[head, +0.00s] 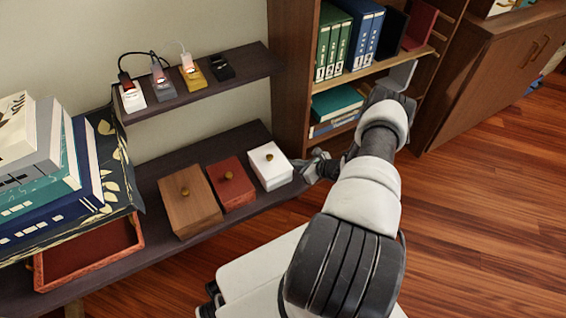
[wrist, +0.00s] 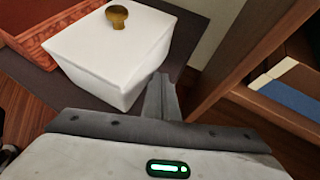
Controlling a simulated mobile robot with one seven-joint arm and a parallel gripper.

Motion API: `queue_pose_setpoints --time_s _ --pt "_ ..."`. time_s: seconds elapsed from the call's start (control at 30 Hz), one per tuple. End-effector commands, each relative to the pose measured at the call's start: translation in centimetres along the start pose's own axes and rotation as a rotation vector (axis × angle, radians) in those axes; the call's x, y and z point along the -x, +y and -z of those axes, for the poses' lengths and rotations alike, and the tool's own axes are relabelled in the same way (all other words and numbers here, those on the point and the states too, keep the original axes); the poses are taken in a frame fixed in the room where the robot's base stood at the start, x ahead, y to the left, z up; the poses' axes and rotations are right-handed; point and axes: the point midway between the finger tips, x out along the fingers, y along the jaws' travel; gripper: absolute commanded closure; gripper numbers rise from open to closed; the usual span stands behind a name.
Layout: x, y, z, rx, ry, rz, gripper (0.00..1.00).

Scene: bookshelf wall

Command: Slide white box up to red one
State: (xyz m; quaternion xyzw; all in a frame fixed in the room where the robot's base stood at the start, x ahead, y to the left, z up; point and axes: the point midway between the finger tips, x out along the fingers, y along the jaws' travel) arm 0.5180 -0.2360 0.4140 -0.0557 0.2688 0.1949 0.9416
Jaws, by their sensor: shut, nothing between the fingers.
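The white box (head: 270,167) with a brass knob sits on the dark lower shelf, at the right end of a row of boxes. The red box (head: 232,184) is just to its left, with a wooden box (head: 189,201) on the far side of the red one. My gripper (head: 318,164) is shut and empty at the right side of the white box, touching or very near it. In the wrist view, the white box (wrist: 110,55) fills the upper left, the red box (wrist: 38,30) shows behind it, and my shut fingers (wrist: 160,90) are by its right corner.
The lower shelf (head: 150,205) has free room behind the boxes. An upper shelf (head: 235,75) with small devices and cables hangs above. A tall bookcase (head: 290,75) stands to the right of the shelf. Stacked books (head: 40,160) and a red tray (head: 90,255) lie at the left.

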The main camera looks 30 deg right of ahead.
Motion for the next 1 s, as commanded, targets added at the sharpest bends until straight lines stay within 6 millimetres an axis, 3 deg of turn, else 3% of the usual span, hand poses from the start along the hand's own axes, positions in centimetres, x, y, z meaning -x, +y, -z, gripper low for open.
queue_pose_setpoints --time_s 0.6,1.0 --pt "-0.3 3.5 -0.3 -0.002 0.001 -0.001 1.00" --pt "-0.3 1.2 0.2 0.002 0.000 0.001 1.00"
